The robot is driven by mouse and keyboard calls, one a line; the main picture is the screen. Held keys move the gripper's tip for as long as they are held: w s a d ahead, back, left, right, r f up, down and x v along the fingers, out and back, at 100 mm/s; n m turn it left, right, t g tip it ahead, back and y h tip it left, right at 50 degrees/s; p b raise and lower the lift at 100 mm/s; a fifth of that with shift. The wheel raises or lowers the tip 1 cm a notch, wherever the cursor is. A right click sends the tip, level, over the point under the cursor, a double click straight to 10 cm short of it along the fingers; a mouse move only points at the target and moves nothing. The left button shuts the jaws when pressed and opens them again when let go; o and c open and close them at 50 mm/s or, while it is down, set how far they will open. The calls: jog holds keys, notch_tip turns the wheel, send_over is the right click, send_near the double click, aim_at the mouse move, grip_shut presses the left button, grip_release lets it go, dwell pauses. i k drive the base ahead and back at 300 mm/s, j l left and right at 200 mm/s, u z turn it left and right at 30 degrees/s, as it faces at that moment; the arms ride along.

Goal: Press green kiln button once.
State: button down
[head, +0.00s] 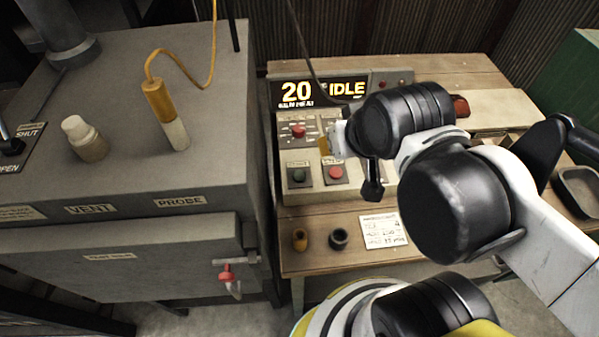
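The dark green button (298,175) sits on the lower left of the grey control panel (311,198), on a small labelled plate. It is in clear view and nothing touches it. A red button (336,173) sits directly to its right. My gripper (372,190) appears as a dark, narrow tip hanging below my black wrist, over the panel's right part and right of both buttons. It is mostly hidden by the wrist, so whether its fingers are open or shut cannot be made out. I see nothing held in it.
A display (318,91) reads "20" and "IDLE" above the panel. Another red knob (298,131) sits higher on the panel. The kiln (120,180) with a probe (166,115) stands left.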

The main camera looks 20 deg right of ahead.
aim_at(298, 176)
jog(key=k+j+z, duration=0.25)
jog(key=z, duration=0.2)
jog(key=k+j+z, duration=0.3)
jog(key=z, duration=0.15)
jog(key=j, duration=0.1)
